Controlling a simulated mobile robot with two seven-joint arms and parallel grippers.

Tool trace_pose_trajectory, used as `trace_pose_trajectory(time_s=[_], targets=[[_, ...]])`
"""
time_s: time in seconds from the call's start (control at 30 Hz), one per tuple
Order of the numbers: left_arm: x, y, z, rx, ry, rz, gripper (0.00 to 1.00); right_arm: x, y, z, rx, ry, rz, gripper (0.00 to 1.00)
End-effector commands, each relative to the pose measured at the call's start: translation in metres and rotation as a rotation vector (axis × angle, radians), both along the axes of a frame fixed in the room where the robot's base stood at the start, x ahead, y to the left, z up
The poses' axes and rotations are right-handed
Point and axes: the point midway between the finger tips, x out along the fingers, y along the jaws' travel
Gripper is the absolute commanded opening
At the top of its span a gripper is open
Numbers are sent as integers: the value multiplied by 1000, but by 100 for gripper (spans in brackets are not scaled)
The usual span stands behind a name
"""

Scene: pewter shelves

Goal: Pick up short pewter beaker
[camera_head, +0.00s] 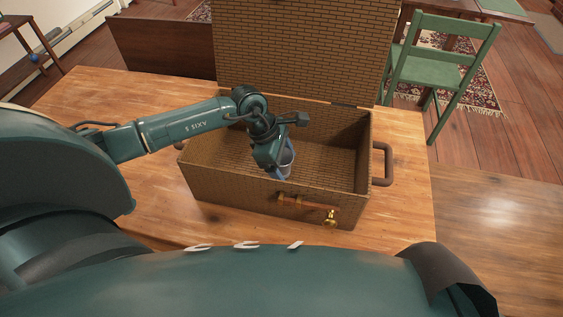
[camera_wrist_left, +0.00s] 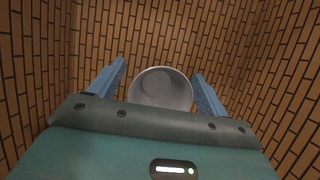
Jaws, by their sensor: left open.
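The short pewter beaker (camera_wrist_left: 160,89) is a grey round cup inside the wicker-patterned box. In the left wrist view its round mouth shows between my two blue fingers. My left gripper (camera_wrist_left: 158,88) is open, with one finger on each side of the beaker; a small gap shows on the right, and contact on the left is hard to tell. In the head view the beaker (camera_head: 287,159) shows partly beside my left gripper (camera_head: 281,172), which reaches down into the box. The rest of the beaker is hidden by the gripper. My right gripper is not in view.
The box (camera_head: 235,188) stands on a wooden table (camera_head: 408,205) with its lid (camera_head: 305,50) raised at the back. Its walls surround my left gripper. A handle (camera_head: 383,164) and a brass latch (camera_head: 330,217) stick out. A green chair (camera_head: 440,65) stands behind at right.

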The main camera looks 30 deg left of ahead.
Motion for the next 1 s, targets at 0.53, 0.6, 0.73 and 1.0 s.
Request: trace_pose_trajectory(time_s=[0.53, 0.6, 0.73, 1.0], targets=[[0, 0, 0, 0, 0, 0, 40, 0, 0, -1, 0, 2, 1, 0], [0, 0, 0, 0, 0, 0, 34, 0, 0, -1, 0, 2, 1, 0], [0, 0, 1, 0, -1, 0, 25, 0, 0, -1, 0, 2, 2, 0], [1, 0, 5, 0, -2, 1, 25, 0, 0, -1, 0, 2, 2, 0]])
